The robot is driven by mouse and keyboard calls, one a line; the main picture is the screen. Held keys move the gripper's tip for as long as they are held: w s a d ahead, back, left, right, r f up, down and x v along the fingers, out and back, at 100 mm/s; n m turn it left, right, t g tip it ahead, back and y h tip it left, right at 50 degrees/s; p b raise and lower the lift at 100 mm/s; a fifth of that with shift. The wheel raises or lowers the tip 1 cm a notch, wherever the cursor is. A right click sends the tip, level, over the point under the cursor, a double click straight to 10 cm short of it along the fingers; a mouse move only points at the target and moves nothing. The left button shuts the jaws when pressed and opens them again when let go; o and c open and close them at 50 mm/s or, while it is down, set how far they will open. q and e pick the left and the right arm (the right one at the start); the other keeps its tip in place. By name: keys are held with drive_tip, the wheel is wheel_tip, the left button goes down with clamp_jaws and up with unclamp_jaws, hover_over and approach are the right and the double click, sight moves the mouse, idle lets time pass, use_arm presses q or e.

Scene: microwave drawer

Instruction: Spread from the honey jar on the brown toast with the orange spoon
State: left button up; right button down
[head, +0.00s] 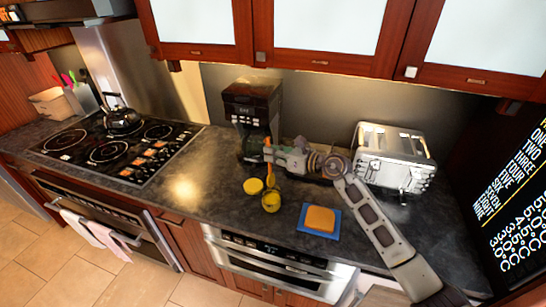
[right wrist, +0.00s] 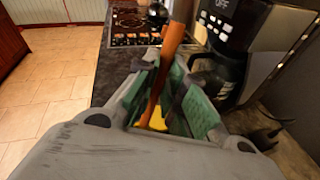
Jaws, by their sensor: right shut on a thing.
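My right gripper (head: 272,157) is shut on the orange spoon (head: 270,176), which it holds roughly upright. In the right wrist view the spoon (right wrist: 166,72) stands between the green-padded fingers (right wrist: 165,100). The spoon's lower part points down just above or into the honey jar (head: 271,202), a small yellow jar on the dark counter; I cannot tell whether it is inside. A yellow patch shows below the spoon in the right wrist view, partly hidden by the gripper. The toast (head: 320,218), orange-brown, lies on a blue square plate (head: 307,229) right of the jar. My left gripper is out of view.
A round yellow lid (head: 253,186) lies left of the jar. A coffee maker (head: 251,108) stands behind the gripper. A silver toaster (head: 394,158) stands at the right, behind my right arm. The stove (head: 119,151) with a kettle (head: 122,118) is at the left. Counter left of the lid is clear.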

drive_tip(key=shift+r, duration=0.75)
drive_tip(key=shift+r, duration=0.15)
drive_tip(key=w+d+r+g+h+b, duration=0.1)
drive_tip(key=w+d+r+h+b, duration=0.15)
drive_tip(key=d, duration=0.45)
drive_tip(key=s+d+f+n+g+h, duration=0.1)
drive_tip(key=s+f+n+g, duration=0.3)
drive_tip(key=s+f, duration=0.3)
drive_tip(key=s+n, duration=0.1)
drive_tip(key=s, duration=0.3)
drive_tip(key=shift+g, duration=0.4)
drive_tip(key=shift+h+b, duration=0.25)
drive_tip(key=shift+b, duration=0.1)
